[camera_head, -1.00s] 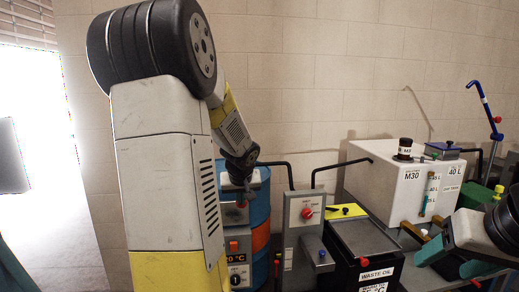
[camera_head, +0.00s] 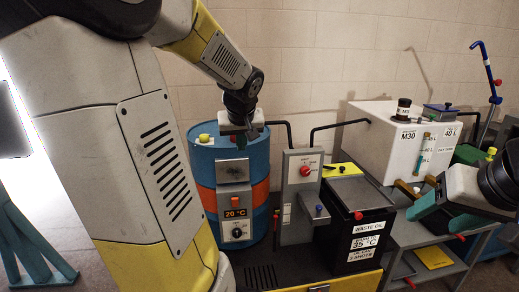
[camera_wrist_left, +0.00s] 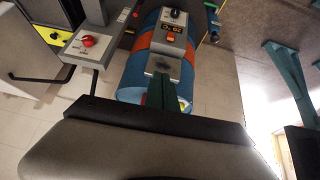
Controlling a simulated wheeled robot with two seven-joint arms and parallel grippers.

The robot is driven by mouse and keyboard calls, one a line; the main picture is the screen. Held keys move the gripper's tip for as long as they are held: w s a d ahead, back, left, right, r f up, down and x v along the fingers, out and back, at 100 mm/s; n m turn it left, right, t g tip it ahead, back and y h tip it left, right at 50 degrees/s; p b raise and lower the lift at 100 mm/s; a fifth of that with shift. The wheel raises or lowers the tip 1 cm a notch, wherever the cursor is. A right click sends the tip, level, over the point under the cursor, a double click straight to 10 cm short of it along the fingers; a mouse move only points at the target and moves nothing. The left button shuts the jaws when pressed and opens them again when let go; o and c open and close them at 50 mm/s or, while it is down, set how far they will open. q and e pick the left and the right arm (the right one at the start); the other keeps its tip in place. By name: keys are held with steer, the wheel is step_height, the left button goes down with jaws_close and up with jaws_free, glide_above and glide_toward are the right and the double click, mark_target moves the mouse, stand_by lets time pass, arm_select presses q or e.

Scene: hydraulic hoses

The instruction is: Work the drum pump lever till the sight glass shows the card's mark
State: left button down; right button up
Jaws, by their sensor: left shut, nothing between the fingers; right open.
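The blue drum (camera_head: 203,165) has an orange band and a heater box (camera_head: 236,215) reading 20 °C; both also show in the left wrist view. My left gripper (camera_head: 242,140) is shut and empty at the drum's upper right rim; its green fingers (camera_wrist_left: 161,92) overlap the drum in the wrist view, and contact is unclear. A blue rod with a red tip (camera_head: 484,65) rises at far right; I cannot tell whether it is the pump lever. The white tank (camera_head: 372,142) bears a sight glass (camera_head: 424,155). My right gripper (camera_head: 425,205) is open beside the tank.
A grey switch box (camera_head: 299,185) with a red knob stands between the drum and the black waste oil box (camera_head: 345,235). A yellow card (camera_head: 433,257) lies on the lower shelf at right. Dark pipes run behind along the wall.

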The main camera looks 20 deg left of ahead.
arm_select(q)
steer(key=shift+s+d+r, duration=0.35)
steer(key=shift+s+r, duration=0.15)
steer(key=shift+s, duration=0.05)
steer(key=shift+s+d+r, duration=0.3)
steer(key=shift+s+r, duration=0.2)
steer(key=shift+s, duration=0.05)
stand_by(0.8)
